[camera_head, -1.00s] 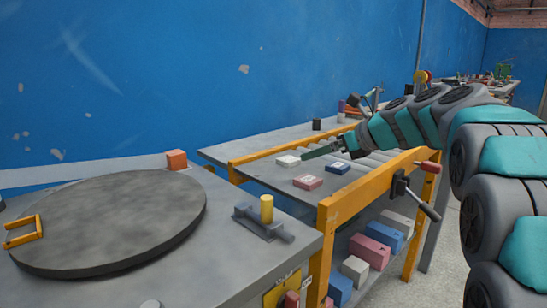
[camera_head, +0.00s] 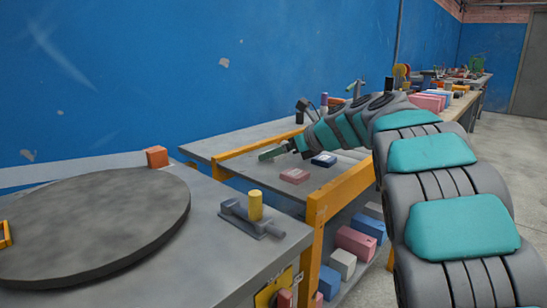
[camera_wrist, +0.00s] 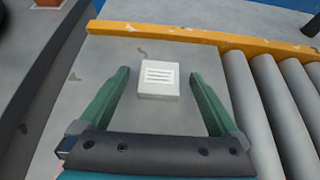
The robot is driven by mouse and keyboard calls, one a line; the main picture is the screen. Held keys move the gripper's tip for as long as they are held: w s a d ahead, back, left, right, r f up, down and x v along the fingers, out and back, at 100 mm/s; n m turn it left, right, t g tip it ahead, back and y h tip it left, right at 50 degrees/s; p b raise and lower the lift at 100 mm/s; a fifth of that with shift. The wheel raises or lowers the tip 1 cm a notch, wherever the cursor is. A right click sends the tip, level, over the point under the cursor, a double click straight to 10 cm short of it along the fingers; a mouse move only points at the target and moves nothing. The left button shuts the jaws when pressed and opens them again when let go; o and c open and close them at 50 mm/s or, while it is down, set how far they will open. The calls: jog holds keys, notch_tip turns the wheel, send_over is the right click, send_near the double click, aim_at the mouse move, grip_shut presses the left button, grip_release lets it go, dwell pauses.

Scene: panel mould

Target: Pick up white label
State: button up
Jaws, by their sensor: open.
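The white label, a small white block with dark printed lines on top, lies on the grey table panel in the wrist view (camera_wrist: 158,80). My gripper (camera_wrist: 159,73) is open, its two green fingers on either side of the label with a gap to each. I cannot tell the height of the fingertips above the panel. In the head view my gripper (camera_head: 272,153) reaches down over the panel and hides the label.
A pink block (camera_head: 295,176) and a blue block (camera_head: 324,160) lie near on the same panel. A yellow rail (camera_wrist: 200,36) edges the panel, and grey rollers (camera_wrist: 255,110) run along its right. Several coloured blocks (camera_head: 357,243) sit on a lower shelf.

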jog(key=c, duration=1.4)
